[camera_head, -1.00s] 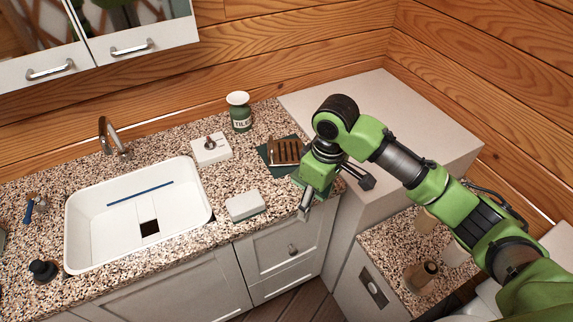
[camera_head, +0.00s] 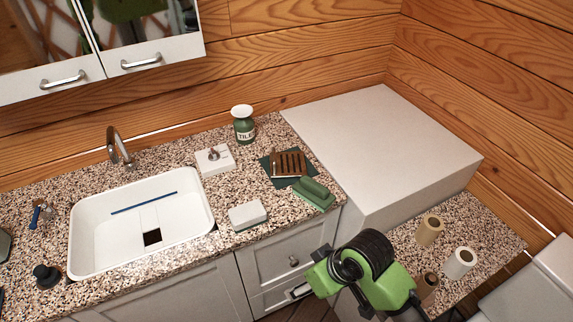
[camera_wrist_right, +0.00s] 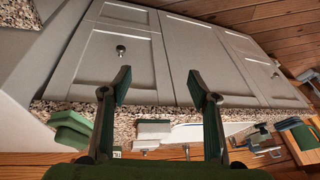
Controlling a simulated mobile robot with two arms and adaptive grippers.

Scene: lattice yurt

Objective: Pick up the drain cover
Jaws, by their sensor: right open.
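No piece is plainly marked as the drain cover. A white square plate with a metal knob (camera_head: 214,159), between the sink and the jar, may be it. The white sink (camera_head: 88,247) has a dark square opening (camera_head: 152,237) in its floor. My right gripper (camera_wrist_right: 160,80) is open and empty in the right wrist view, its fingers apart in front of the cabinet doors. In the head view my right wrist is low at the counter's front, right of the drawers, with the fingers mostly hidden. My left gripper is not in view.
A white-grey block (camera_head: 247,214) and green block (camera_head: 314,194) lie near the counter's front edge. A brown slatted piece (camera_head: 288,163) lies on a dark green mat. A green jar (camera_head: 243,125) stands behind. A black stopper (camera_head: 46,275) is left. A raised pale box (camera_head: 385,145) stands right.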

